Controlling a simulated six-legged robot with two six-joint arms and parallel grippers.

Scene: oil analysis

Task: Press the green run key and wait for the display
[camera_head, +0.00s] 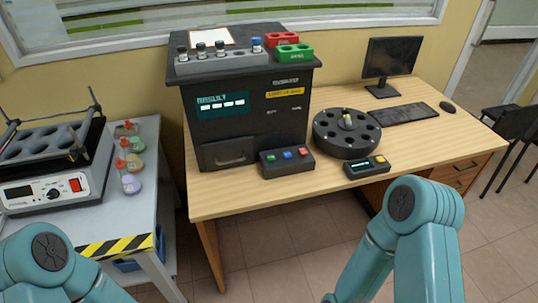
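A black analyser (250,128) stands on the wooden desk, with a lit display (221,106) on its upper left front. A small dark key box (287,168) sits on the desk before it. Its keys are small: the left one looks like the green key (270,157), beside a blue key (288,155) and a red key (304,151). The display text is too small to read. My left arm shows at the bottom left and my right arm at the lower right. Both grippers are out of view, and neither arm covers the key box.
Vials and red and green racks (293,52) sit on the analyser. A side table (130,216) with a shaker and flasks stands left.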

